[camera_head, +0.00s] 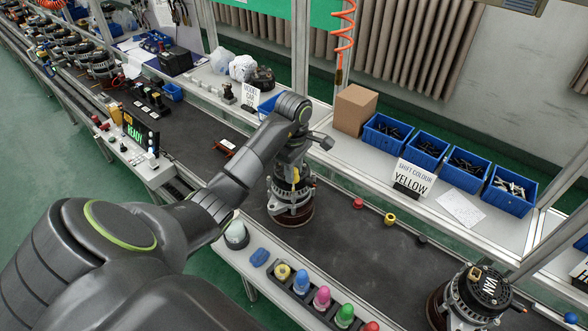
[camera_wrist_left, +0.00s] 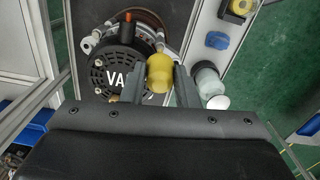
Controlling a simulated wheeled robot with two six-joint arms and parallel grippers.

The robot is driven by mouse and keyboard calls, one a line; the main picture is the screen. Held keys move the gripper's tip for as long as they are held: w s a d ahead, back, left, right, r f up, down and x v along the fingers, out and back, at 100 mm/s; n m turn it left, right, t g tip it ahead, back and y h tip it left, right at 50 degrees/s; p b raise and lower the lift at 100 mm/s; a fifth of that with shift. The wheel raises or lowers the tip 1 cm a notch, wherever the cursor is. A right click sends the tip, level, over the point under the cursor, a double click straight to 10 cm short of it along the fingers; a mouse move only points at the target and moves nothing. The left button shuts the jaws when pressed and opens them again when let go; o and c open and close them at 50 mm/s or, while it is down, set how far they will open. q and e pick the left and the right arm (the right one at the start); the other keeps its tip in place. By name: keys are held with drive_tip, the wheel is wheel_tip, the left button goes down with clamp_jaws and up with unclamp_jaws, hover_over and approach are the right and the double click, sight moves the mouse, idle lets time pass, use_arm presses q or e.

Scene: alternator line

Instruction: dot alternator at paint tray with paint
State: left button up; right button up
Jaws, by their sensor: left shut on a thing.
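My left gripper (camera_head: 296,170) is shut on a yellow paint bottle (camera_wrist_left: 159,73). It holds the bottle over the near edge of an alternator (camera_head: 291,205), which stands upright on the dark belt. In the left wrist view the alternator (camera_wrist_left: 112,65) shows a black round cover with white letters, partly hidden by the gripper. I cannot tell whether the bottle's tip touches it. The black paint tray (camera_head: 332,317) on the near ledge holds blue, pink and green bottles and a yellow ring-shaped piece (camera_head: 282,272). My right gripper is not in view.
A sign (camera_head: 415,178) reads "SHIFT COLOUR YELLOW". Another alternator (camera_head: 480,295) stands at the lower right. Small red, yellow and black pieces sit along the belt's far edge. The belt (camera_head: 365,260) between alternators is clear.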

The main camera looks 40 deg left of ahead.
use_arm(q)
drive_tip(key=shift+f+b, duration=0.55)
idle(1.8)
drive_tip(key=shift+r, duration=0.15)
wheel_tip(320, 180, up, 5)
drive_tip(key=p, duration=0.5)
